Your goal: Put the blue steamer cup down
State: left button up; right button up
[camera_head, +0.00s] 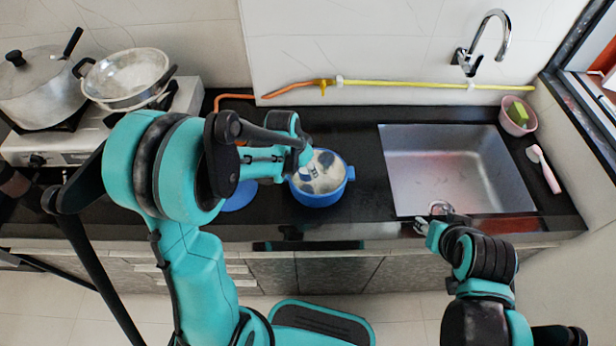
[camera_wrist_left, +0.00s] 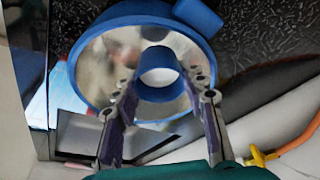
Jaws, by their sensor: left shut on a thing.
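The blue steamer cup (camera_wrist_left: 159,78) is a small round cup with a blue rim and pale inside, seen from above in the left wrist view. My left gripper (camera_wrist_left: 160,92) has a finger on either side of it and is shut on it. Behind it is a wide blue pot (camera_wrist_left: 88,55) with a shiny metal inside. From this angle I cannot tell whether the cup touches the pot's bottom. In the head view the pot (camera_head: 320,197) stands on the black counter, with my left gripper (camera_head: 308,158) over its left side. My right gripper (camera_head: 428,222) is at the sink's front edge; its jaw opening is unclear.
A blue round thing (camera_head: 240,194), partly hidden by my left arm, lies left of the pot. The metal sink (camera_head: 450,170) is to the right. A stove (camera_head: 70,148) with metal pans is at the left. Counter between pot and sink is clear.

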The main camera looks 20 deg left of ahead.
aim_at(307, 176)
pick_arm(q)
notch_tip(307, 176, down, 4)
jog(key=shift+r+b, duration=0.1)
jog(key=shift+b, duration=0.75)
jog(key=shift+f, duration=0.2)
jog(key=o, duration=0.6)
jog(key=shift+o, duration=0.2)
jog(key=shift+r, duration=0.15)
